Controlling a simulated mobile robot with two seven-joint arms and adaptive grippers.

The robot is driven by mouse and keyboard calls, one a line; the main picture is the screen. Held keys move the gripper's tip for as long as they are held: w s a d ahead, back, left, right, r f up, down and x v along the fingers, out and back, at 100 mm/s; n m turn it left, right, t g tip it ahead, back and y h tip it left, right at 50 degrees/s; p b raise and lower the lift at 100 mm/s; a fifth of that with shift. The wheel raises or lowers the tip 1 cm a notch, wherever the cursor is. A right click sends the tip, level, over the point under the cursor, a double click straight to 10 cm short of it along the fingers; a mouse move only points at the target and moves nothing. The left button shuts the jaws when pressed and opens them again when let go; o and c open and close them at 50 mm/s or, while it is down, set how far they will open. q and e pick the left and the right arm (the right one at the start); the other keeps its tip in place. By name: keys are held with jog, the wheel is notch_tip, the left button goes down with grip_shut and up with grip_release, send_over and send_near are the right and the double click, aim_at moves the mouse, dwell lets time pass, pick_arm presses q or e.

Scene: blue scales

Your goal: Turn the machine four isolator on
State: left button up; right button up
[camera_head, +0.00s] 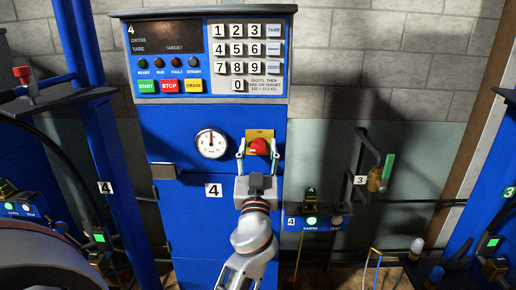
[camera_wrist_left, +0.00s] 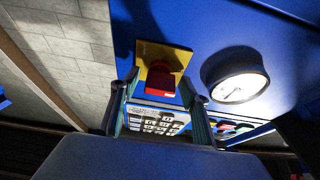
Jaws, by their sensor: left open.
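The machine four isolator is a red knob (camera_head: 258,146) on a yellow plate (camera_head: 260,134), on the front of the blue machine marked 4, right of a round dial. The knob (camera_wrist_left: 161,82) and yellow plate (camera_wrist_left: 163,55) also show in the left wrist view. My left gripper (camera_head: 258,152) is open in front of the plate, one finger on each side of the knob. In the left wrist view its fingers (camera_wrist_left: 159,90) flank the knob with gaps visible; I cannot tell how deep they reach. My right gripper is not in view.
Above is a panel with a dark display (camera_head: 165,38), a number keypad (camera_head: 248,50) and START, STOP and DRAIN buttons. The white dial (camera_head: 212,143) sits close left of the knob. A box with a lit green lamp (camera_head: 311,221) is at lower right. A green-handled lever (camera_head: 388,170) stands farther right.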

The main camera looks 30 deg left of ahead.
pick_arm(q)
jog(key=c, duration=1.1)
